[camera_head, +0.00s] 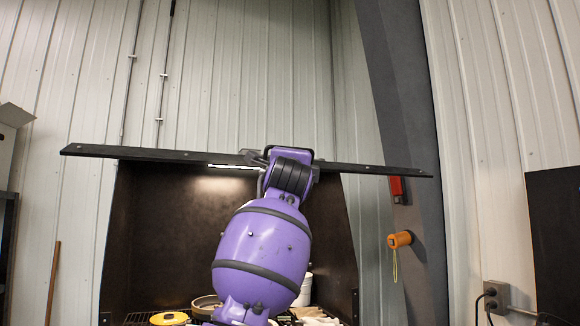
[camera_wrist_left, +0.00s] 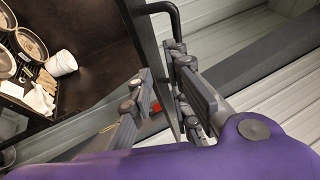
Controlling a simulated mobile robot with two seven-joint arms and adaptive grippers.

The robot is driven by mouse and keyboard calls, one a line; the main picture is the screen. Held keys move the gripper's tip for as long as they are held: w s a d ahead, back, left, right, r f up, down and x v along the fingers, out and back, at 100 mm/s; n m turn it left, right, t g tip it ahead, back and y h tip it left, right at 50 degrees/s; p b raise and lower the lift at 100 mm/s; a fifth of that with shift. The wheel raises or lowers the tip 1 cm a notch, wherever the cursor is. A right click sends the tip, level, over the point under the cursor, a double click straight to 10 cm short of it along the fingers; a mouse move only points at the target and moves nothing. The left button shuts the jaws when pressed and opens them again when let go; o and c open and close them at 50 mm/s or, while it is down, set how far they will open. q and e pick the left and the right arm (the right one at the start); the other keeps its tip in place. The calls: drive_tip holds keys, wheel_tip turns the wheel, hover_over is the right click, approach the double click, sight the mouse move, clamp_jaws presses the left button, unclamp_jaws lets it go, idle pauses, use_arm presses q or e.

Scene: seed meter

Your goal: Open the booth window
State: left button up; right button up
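The booth (camera_head: 135,230) has a dark interior that shows below a long black bar (camera_head: 130,152), which looks like the window's edge and spans the top of the opening. My purple left arm rises in front of it, and its wrist hides the gripper and the bar's middle in the head view. In the left wrist view the black edge (camera_wrist_left: 150,60) and a bent black handle (camera_wrist_left: 165,8) run toward my left gripper (camera_wrist_left: 165,100). Its fingers are apart, on either side of the edge and handle; contact cannot be told. My right gripper is out of view.
Inside the booth are a yellow-lidded pot (camera_head: 169,319), round pans (camera_wrist_left: 31,44) and a white tub (camera_wrist_left: 62,63). A grey column (camera_head: 400,90) with an orange device (camera_head: 399,240) stands right of the booth. A dark panel (camera_head: 555,240) is farther right.

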use_arm(q)
drive_tip(key=v, duration=0.4)
drive_tip(key=shift+r, duration=0.1)
idle(0.5)
